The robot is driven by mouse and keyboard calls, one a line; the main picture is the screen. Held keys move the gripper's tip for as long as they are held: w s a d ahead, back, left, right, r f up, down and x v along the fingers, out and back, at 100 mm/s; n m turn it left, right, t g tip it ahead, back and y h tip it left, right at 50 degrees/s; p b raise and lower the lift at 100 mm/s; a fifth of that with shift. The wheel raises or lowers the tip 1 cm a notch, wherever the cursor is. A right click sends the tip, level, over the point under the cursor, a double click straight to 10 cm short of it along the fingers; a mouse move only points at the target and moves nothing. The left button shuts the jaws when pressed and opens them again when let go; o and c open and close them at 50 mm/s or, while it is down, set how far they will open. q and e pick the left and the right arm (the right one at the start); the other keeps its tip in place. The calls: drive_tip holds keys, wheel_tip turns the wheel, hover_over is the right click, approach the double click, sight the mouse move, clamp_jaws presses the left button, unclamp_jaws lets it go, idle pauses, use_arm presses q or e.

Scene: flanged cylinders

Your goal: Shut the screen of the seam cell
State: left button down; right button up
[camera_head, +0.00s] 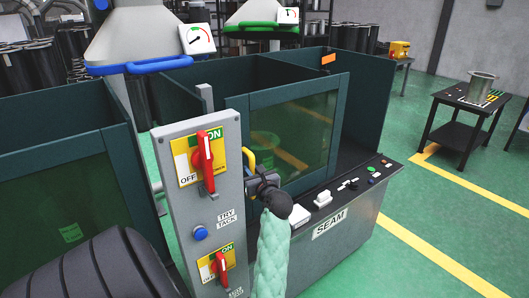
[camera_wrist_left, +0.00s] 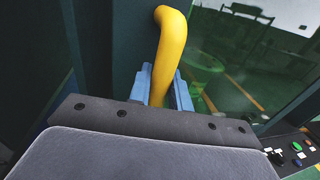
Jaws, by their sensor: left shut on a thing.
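The seam cell's screen (camera_head: 338,118) is a dark green framed panel with a tinted see-through window. A dark gap shows between its right edge and the cell's right wall (camera_head: 372,95). The yellow bar handle (camera_head: 249,156) is at the screen's left side; it stands large in the left wrist view (camera_wrist_left: 170,45). My left gripper (camera_head: 254,177) is shut on the handle, its blue fingers on either side of it in the wrist view (camera_wrist_left: 160,88). The mint-sleeved arm hides part of the console front. My right gripper is not in view.
A grey post (camera_head: 193,245) with red ON/OFF switches and a blue button stands just left of the handle. The SEAM console (camera_head: 335,222) with buttons juts out below the screen. A dark table (camera_head: 465,103) with a metal pot stands right; the green floor between is clear.

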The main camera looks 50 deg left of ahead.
use_arm(q)
drive_tip(key=shift+s, duration=0.55)
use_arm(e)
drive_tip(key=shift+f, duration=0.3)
